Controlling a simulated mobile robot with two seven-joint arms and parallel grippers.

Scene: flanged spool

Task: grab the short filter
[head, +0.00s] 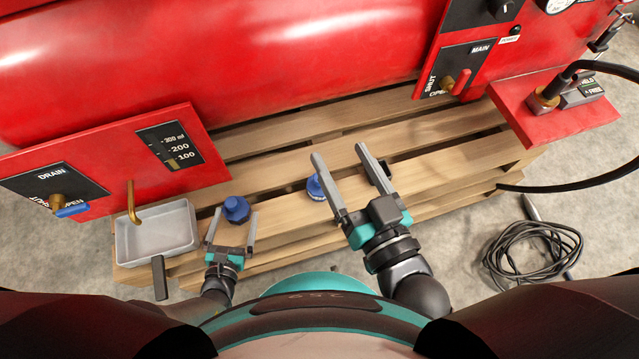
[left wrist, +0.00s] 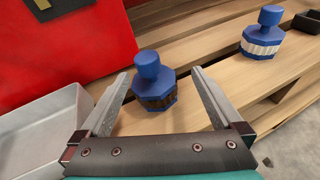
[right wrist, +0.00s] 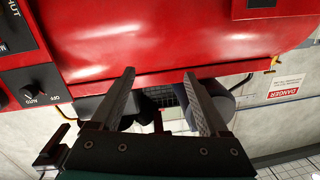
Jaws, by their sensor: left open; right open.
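Two blue filters stand upright on the wooden pallet. The nearer-left filter (head: 236,209) has a dark brown band in the left wrist view (left wrist: 153,82). The other filter (head: 315,188) has a white pleated band in the left wrist view (left wrist: 263,38). I cannot tell for sure which is the short one. My left gripper (head: 235,212) is open, its fingers on either side of the brown-banded filter; contact is not clear. My right gripper (head: 338,150) is open and empty, above the pallet; its finger partly hides the white-banded filter in the head view.
The red tank (head: 220,60) and its drain panel (head: 100,165) rise behind the pallet (head: 430,175). A grey tray (head: 188,212) with a dark handle sits left of my left gripper, under a brass pipe (head: 131,205). A coiled black cable (head: 530,250) lies on the floor at right.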

